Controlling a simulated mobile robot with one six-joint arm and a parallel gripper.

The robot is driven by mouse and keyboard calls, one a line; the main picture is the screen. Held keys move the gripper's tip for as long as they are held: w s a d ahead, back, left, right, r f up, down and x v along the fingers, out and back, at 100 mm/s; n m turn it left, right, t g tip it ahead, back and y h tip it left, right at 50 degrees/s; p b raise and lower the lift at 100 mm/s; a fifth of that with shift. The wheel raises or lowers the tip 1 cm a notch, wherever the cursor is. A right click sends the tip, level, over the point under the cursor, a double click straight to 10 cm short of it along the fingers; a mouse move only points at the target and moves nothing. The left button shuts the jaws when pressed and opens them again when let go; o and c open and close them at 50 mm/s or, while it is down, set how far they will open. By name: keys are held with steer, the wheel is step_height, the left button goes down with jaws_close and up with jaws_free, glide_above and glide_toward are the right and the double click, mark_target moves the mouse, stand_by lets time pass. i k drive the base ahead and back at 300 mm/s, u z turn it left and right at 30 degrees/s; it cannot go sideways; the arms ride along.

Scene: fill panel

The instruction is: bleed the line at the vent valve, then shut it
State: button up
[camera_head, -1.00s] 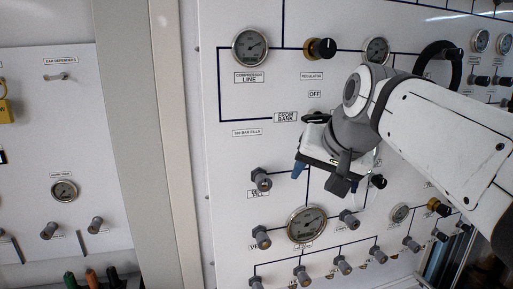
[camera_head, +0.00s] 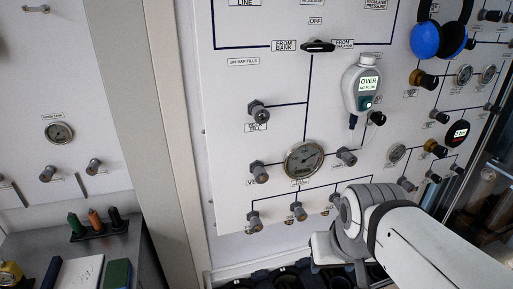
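The panel (camera_head: 235,205) carries several small grey valve knobs. One knob (camera_head: 259,172) left of the large round gauge (camera_head: 304,160) has a partly readable label starting "VE", which may be the vent valve. Another knob (camera_head: 346,156) sits right of that gauge, its label not readable. A knob (camera_head: 258,109) above has a label seeming to end in "FILL". How far any is turned cannot be told. My gripper (camera_head: 340,262) is low at the panel's bottom edge, below the bottom knob row and apart from the "VE" knob. Its fingers are not clearly seen.
A white meter (camera_head: 363,88) reading "OVER NO FLOW" hangs on the panel, right of a black selector handle (camera_head: 318,46). Blue ear defenders (camera_head: 425,40) hang at upper right. My arm covers the lower right.

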mark_target(261, 174)
steer(key=z, duration=0.8)
steer(key=k, duration=1.4)
steer(key=u, duration=0.7)
steer(key=i, duration=1)
